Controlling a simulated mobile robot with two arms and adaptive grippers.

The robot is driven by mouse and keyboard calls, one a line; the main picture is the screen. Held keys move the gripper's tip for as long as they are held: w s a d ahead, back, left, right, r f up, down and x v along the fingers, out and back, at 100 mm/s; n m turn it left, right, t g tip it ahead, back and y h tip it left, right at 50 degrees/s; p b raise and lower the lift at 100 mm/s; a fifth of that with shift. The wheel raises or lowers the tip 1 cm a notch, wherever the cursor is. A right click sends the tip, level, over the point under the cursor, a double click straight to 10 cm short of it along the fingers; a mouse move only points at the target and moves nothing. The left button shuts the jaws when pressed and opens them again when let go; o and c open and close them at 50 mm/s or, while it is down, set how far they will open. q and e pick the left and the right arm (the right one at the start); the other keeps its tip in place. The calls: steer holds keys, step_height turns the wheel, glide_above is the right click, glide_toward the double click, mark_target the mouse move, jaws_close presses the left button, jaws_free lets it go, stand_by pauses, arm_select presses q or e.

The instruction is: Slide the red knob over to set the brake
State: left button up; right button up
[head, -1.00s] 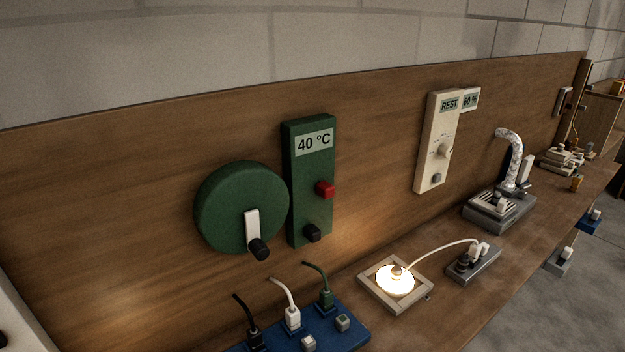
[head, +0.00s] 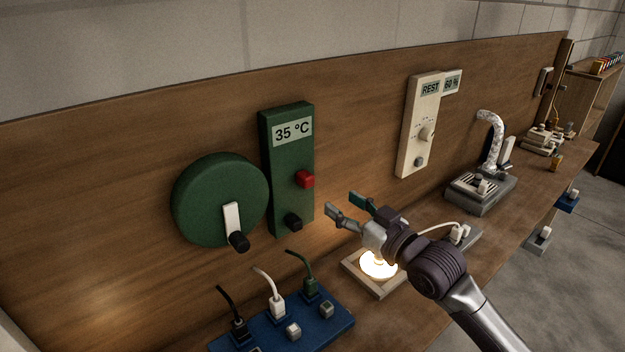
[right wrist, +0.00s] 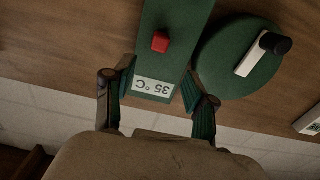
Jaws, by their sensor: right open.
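The red knob (head: 305,179) sticks out from the right side of a tall green panel (head: 287,160) on the wooden backboard. In the right wrist view the red knob (right wrist: 160,42) shows upside down, beyond and between the open fingers (right wrist: 160,88). Nothing is between the fingertips and the knob there. My left gripper is not in view.
A green disc (head: 218,200) with a white crank and black handle is left of the panel. Below are a blue socket strip (head: 335,325) with plugs and a lit lamp (head: 378,265) under my right arm. A cream panel (head: 418,125) hangs to the right.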

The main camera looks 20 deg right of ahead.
mark_target(311, 182)
steer(key=p+x, duration=0.3)
steer(key=x, duration=0.7)
steer(key=shift+w+a+f, duration=0.1)
steer(key=shift+w+a, duration=0.1)
steer(key=shift+w, duration=0.3)
jaws_close()
